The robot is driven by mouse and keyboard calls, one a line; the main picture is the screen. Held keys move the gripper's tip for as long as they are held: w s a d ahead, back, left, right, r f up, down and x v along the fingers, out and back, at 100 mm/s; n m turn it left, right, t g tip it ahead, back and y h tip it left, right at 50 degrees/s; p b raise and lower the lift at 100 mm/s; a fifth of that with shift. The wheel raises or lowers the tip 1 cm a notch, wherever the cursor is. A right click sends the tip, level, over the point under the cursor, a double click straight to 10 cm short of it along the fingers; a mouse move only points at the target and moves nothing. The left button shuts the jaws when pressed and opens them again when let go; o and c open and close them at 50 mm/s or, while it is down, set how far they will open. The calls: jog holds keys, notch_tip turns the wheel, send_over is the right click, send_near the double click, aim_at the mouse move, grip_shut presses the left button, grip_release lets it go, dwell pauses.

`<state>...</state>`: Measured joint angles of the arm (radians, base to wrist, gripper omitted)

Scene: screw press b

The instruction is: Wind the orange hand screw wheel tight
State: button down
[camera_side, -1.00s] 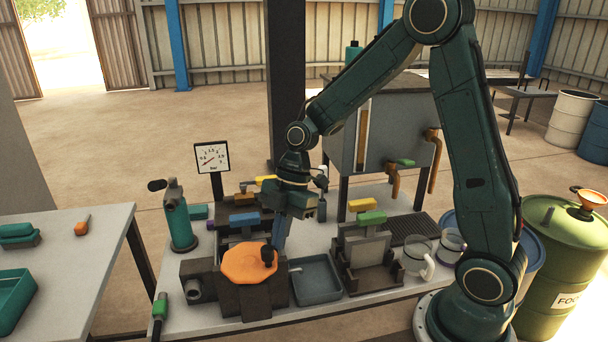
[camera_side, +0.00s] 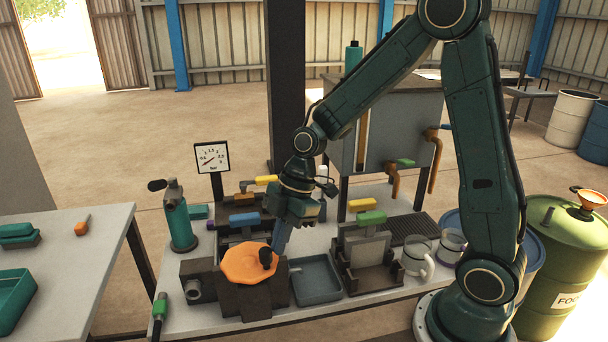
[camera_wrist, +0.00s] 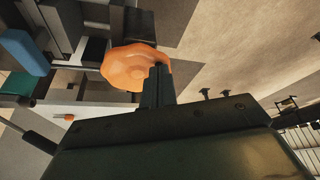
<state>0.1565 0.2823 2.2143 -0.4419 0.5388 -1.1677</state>
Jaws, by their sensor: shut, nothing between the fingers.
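The orange hand screw wheel (camera_side: 245,264) lies flat on top of a dark press block (camera_side: 243,301) at the front of the table. A black knob (camera_side: 266,257) stands up near its right edge. My gripper (camera_side: 274,250) is tilted, with its closed fingers coming down at the wheel's right side, beside the knob. In the wrist view the wheel (camera_wrist: 133,66) shows beyond the closed fingers (camera_wrist: 156,78), which overlap its edge and hide the knob. I cannot tell whether the fingers touch the knob or wheel.
A grey tray (camera_side: 316,282) sits just right of the press. A pressure gauge (camera_side: 212,158) and a green bottle-shaped pump (camera_side: 179,220) stand to the left. A blue-handled valve (camera_side: 244,219) is behind, and a green-handled fixture (camera_side: 371,217) is to the right.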

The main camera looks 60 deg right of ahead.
jog(key=shift+s+a+m+t, duration=0.3)
jog(key=shift+a+m, duration=0.35)
jog(key=shift+m, duration=0.25)
jog(key=shift+s+a, duration=0.1)
jog(key=shift+a, duration=0.55)
jog(key=shift+s, duration=0.1)
jog(key=s+d+r, duration=0.4)
jog(key=d+r, duration=0.2)
jog(key=r, duration=0.3)
jog(key=shift+s+r, duration=0.15)
jog(key=shift+s, duration=0.2)
jog(key=shift+r, duration=0.1)
